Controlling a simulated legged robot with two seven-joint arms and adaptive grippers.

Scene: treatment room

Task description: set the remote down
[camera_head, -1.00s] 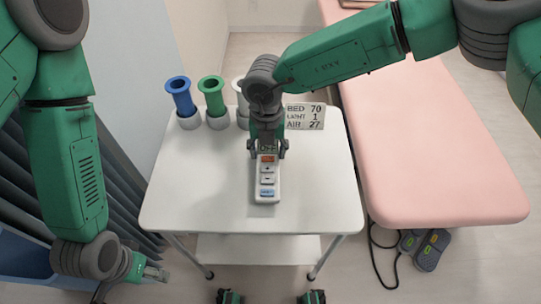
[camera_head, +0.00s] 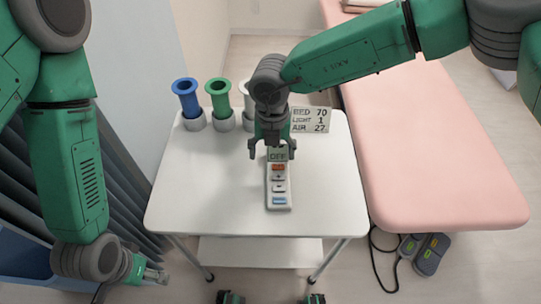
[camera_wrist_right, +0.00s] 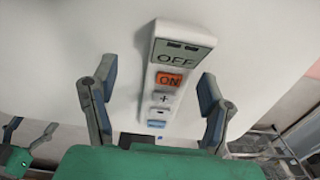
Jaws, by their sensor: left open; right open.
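The remote (camera_head: 279,187) is white, with a display reading OFF, an orange-red ON button, small grey buttons and a blue one. It appears to lie on the white cart top (camera_head: 190,200), right of its middle. My right gripper (camera_head: 272,155) is open over the remote's display end. In the right wrist view the remote (camera_wrist_right: 163,100) lies between the spread fingers of my right gripper (camera_wrist_right: 155,78), with a gap on each side. My left gripper (camera_head: 158,276) is open and empty, low at the left, off the cart.
Blue (camera_head: 186,97) and green (camera_head: 219,97) spools stand in grey holders at the cart's back, with a whitish one partly hidden. A sign (camera_head: 311,119) reads BED 70, LIGHT 1, AIR 27. A pink bed (camera_head: 430,160) stands at the right. The cart's left and front are clear.

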